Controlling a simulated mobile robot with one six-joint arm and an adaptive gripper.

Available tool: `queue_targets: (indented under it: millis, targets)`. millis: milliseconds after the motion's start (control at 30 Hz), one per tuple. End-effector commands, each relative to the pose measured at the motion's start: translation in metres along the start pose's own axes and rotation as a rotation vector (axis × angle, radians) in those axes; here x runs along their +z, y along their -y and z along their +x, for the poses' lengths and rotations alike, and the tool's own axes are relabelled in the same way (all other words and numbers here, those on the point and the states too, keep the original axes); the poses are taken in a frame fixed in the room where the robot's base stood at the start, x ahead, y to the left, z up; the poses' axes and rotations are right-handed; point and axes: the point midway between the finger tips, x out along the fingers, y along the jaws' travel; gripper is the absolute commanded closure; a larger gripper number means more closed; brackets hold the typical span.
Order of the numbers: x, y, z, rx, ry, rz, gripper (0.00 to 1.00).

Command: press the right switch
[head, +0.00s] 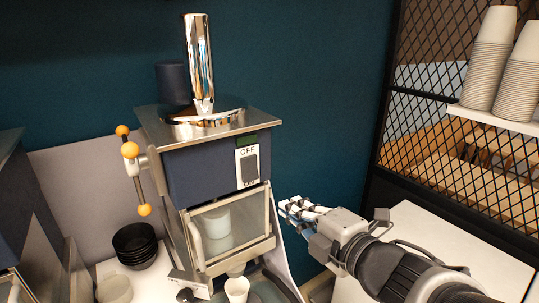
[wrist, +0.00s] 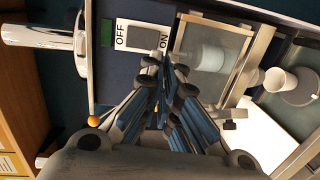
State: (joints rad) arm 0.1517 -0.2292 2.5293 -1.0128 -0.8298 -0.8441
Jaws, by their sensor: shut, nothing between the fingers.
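The switch (head: 250,168) is a dark rocker on a white plate marked OFF at the top and ON at the bottom. It sits on the front of the dark blue machine (head: 205,172) in the head view. The wrist view shows the switch (wrist: 140,38) sideways, at the top. My gripper (head: 287,207) is shut and empty, to the lower right of the switch in the head view. In the wrist view my gripper's fingertips (wrist: 166,62) show just below the ON end of the plate. I cannot tell for sure whether they touch it; they look apart.
A glass-fronted compartment (head: 230,222) with a white cup inside is under the switch. A paper cup (head: 237,289) stands below it. Black bowls (head: 135,244) are stacked at left, beside another dark machine (head: 22,215). Stacked cups (head: 490,60) stand on a shelf at right.

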Motion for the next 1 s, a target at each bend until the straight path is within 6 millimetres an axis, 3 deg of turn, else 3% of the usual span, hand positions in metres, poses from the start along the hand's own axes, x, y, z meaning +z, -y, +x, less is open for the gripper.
queue_targets:
  millis: [167,567,767,1000]
  targets:
    - [-0.012,-0.006,0.001,0.017,-0.059,-0.04,1.0]
    - [-0.013,-0.006,0.005,0.019,-0.062,-0.042,1.0]
    - [-0.015,-0.006,0.034,0.017,-0.065,-0.039,1.0]
    - [-0.018,-0.007,0.086,0.016,-0.064,-0.039,1.0]
